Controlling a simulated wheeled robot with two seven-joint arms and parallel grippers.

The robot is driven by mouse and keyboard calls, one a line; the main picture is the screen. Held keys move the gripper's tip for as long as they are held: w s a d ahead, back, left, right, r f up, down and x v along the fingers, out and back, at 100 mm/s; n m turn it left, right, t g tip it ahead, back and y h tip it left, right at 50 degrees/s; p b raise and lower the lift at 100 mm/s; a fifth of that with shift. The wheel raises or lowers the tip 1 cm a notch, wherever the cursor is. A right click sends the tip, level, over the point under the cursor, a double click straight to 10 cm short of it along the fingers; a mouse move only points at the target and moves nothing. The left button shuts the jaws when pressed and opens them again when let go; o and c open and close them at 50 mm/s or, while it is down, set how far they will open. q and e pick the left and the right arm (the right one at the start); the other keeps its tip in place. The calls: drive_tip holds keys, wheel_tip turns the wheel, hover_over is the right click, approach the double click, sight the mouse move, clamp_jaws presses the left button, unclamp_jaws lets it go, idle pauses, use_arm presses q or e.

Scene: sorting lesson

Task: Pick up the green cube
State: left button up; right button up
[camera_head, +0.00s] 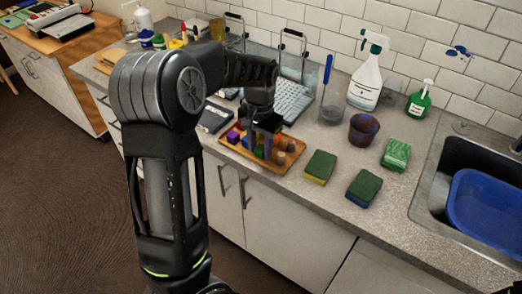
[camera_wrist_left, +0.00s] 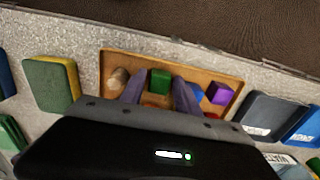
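The green cube (camera_wrist_left: 160,81) lies on a wooden tray (camera_wrist_left: 120,59) and shows between the two fingers of my left gripper (camera_wrist_left: 159,82) in the left wrist view. The fingers are apart, one on each side of the cube, with a narrow gap visible on both sides. In the head view my left gripper (camera_head: 262,137) points down over the tray (camera_head: 262,169), and the green cube (camera_head: 259,151) is partly hidden by it. I cannot tell exactly how far the fingertips reach down. My right gripper is not in view.
Close by on the tray are a purple cube (camera_wrist_left: 219,93), a blue block (camera_wrist_left: 197,92) and a wooden cylinder (camera_wrist_left: 118,78).

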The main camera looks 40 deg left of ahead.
use_arm(q)
drive_tip(key=shift+c, duration=0.5)
clamp_jaws()
